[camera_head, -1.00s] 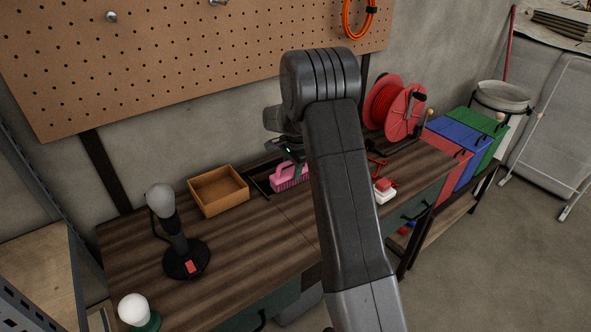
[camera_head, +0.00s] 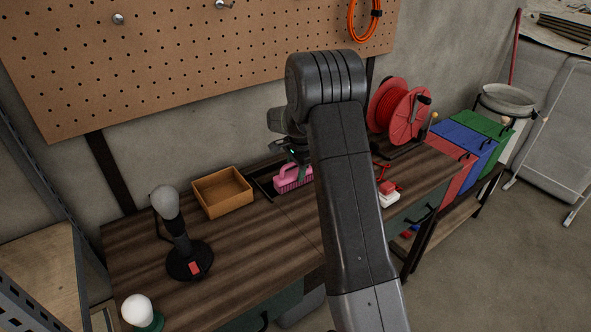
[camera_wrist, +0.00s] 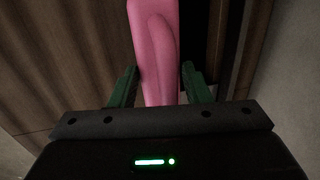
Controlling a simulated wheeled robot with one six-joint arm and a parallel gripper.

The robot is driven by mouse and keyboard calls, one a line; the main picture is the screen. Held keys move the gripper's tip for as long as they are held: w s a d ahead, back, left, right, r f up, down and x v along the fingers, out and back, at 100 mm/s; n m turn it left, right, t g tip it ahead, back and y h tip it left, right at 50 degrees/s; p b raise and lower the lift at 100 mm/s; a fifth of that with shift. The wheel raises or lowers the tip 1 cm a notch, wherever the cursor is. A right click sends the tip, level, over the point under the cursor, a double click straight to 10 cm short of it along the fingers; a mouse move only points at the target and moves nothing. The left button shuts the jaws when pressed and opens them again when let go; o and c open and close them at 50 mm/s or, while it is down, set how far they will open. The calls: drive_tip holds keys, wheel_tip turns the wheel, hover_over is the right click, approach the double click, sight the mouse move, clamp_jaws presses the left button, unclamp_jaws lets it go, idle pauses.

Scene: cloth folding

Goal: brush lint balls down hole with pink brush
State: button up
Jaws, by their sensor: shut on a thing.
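The pink brush (camera_head: 293,179) is at the back of the workbench, beside a dark slot-like opening (camera_head: 264,187) at its left. In the wrist view the brush's pink handle (camera_wrist: 155,45) stands between my gripper's green fingers (camera_wrist: 160,85). My gripper (camera_head: 300,168) is shut on the handle, partly behind my own arm in the head view. A dark strip (camera_wrist: 216,40) runs along the handle's right side in the wrist view. I cannot make out any lint balls. The bristles are hard to see.
An open tan box (camera_head: 222,205) stands left of the opening. A black joystick-like stand (camera_head: 190,258) and a white bulb (camera_head: 138,309) are nearer the front left. A red cable reel (camera_head: 398,112) and a red-and-white item (camera_head: 389,197) are right of my arm. The pegboard wall is behind.

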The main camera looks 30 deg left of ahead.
drive_tip(key=s+d+r+p, duration=0.2)
drive_tip(key=d+r+p, duration=0.1)
drive_tip(key=r, duration=0.4)
drive_tip(key=shift+d+r, duration=0.3)
drive_tip(key=shift+d, duration=0.4)
idle(0.7)
